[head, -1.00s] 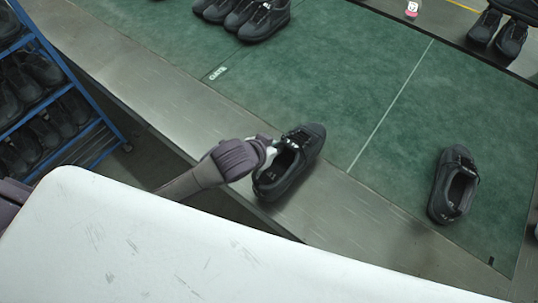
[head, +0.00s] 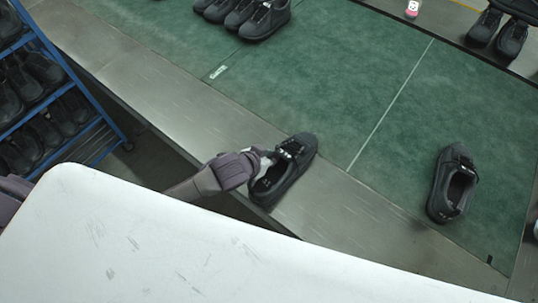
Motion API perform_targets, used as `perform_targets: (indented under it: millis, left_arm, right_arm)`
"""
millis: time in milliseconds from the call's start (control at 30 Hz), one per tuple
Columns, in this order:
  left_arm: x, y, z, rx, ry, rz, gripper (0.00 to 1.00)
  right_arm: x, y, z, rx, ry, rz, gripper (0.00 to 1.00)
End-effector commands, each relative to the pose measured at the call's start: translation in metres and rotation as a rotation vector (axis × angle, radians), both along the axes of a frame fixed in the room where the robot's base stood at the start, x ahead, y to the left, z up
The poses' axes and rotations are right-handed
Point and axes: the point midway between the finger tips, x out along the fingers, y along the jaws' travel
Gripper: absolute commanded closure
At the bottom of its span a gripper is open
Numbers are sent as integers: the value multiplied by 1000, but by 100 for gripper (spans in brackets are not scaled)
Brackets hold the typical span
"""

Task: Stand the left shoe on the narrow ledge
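A black shoe (head: 296,152), which I take to be the left shoe, is over the bare grey metal ledge (head: 340,205) along the front of the green mat. Its toe points up and right, near the mat's edge, and its heel is toward the front. My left gripper (head: 266,163) is at the shoe's collar on its left side and appears shut on it; the fingertips are partly hidden. I cannot tell whether the sole touches the ledge. A second black shoe (head: 441,190) lies on the mat at the right. My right gripper is not in view.
The green mat (head: 330,90) is mostly clear between the shoes. Several black shoes (head: 262,22) stand at its back edge, and more (head: 486,27) at the far right. A blue rack (head: 88,95) of shoes stands at the left. A small pink-and-white item (head: 412,8) is at the back.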

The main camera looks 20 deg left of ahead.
Motion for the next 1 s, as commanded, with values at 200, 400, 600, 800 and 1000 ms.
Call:
perform_targets:
  millis: [200,400,600,800,1000]
  left_arm:
    - [0,0,0,0,0,0,66]
    - [-1,0,4,0,-1,-1,66]
    - [-22,7,25,-1,-1,-2,66]
    - [-51,17,55,0,0,-1,66]
    - [-73,24,78,-1,0,0,66]
  right_arm:
    - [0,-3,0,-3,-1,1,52]
    - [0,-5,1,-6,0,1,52]
    - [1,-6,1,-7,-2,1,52]
    - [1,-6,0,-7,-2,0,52]
    - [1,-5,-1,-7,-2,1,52]
